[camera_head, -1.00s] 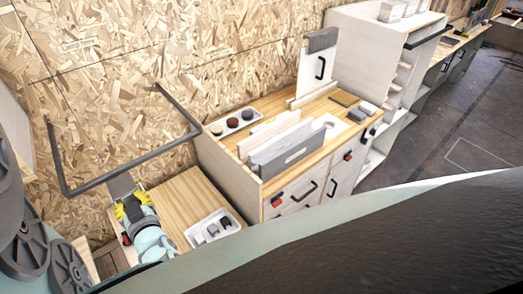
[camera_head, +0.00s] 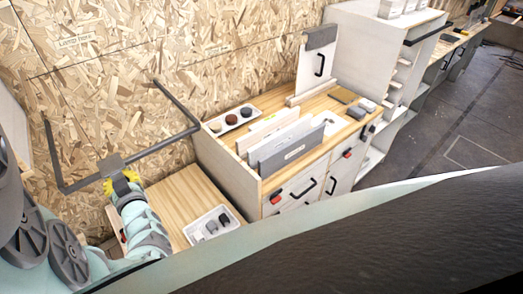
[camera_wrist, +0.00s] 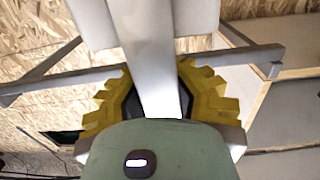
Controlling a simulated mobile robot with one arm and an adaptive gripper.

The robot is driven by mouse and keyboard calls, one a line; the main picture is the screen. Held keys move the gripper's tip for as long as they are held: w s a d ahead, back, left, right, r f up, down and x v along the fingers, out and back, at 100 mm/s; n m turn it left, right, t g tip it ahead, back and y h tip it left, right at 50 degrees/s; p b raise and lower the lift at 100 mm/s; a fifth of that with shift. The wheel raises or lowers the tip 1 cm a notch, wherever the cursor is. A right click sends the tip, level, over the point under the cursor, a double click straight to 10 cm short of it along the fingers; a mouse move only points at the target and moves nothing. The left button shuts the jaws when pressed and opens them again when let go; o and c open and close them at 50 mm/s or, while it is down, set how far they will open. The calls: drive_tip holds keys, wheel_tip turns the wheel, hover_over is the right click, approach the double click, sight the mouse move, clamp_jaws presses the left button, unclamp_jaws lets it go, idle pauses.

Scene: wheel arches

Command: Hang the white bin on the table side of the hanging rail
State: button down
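The hanging rail (camera_head: 128,163) is a dark grey U-shaped bar standing out from the chipboard wall; it also crosses the wrist view (camera_wrist: 258,53). My gripper (camera_head: 122,180) has yellow fingers and is at the rail's front bar. In the wrist view its dark pads (camera_wrist: 160,100) close on both sides of a pale strip. The strip joins a wider pale panel (camera_wrist: 170,22), which I take to be the white bin; it shows as a grey piece (camera_head: 111,163) at the bar. Whether it hooks over or touches the bar I cannot tell. Most of its body is hidden.
A wooden table (camera_head: 180,197) stands below and right of the rail, with a white tray (camera_head: 226,231) of small items on it. A higher cabinet (camera_head: 232,165) to the right carries upright boards and a tray of bowls. The floor (camera_head: 470,120) at the right is clear.

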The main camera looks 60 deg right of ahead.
drive_tip(key=shift+w+d, duration=0.15)
drive_tip(key=shift+w, duration=0.55)
drive_tip(key=shift+w+f+b, duration=0.2)
drive_tip(key=shift+f+b, duration=0.05)
drive_tip(key=shift+b, duration=0.25)
drive_tip(key=shift+f+b, duration=0.8)
drive_tip(key=shift+f, duration=0.05)
drive_tip(key=shift+s, duration=0.1)
drive_tip(key=c, duration=1.7)
unclamp_jaws()
drive_tip(key=o, duration=0.7)
drive_tip(key=shift+v, duration=5.95)
